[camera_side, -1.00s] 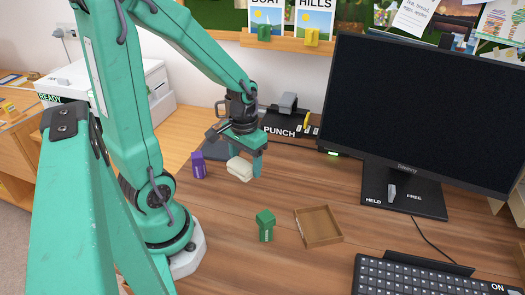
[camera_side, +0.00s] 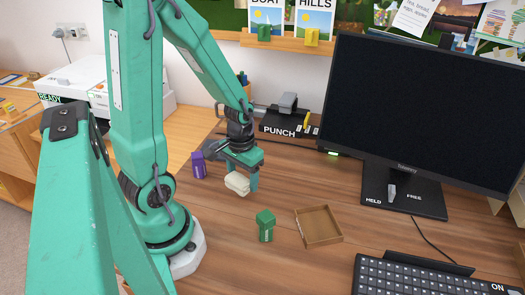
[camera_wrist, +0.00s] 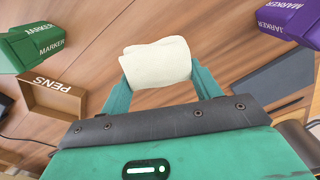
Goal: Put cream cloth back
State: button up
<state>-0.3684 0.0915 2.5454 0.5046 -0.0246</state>
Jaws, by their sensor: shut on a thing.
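The cream cloth (camera_side: 237,183) is a small folded bundle. My gripper (camera_side: 240,178) is shut on it, with the cloth between the two fingers. In the wrist view the cloth (camera_wrist: 156,62) fills the space between my gripper's teal fingers (camera_wrist: 156,85). In the side view it appears low over the wooden desk, between the purple marker block and the green marker block. I cannot tell whether its underside touches the desk.
A purple marker block (camera_side: 198,165) stands left of the cloth. A green marker block (camera_side: 265,226) and an open brown pens tray (camera_side: 337,238) are nearer the front.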

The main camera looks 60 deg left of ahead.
aim_at(243, 185)
jog(key=shift+f, duration=1.75)
jog(key=shift+f, duration=0.15)
jog(key=o, duration=1)
jog(key=shift+c, duration=0.2)
jog(key=shift+r, duration=0.2)
jog(key=shift+r, duration=5.95)
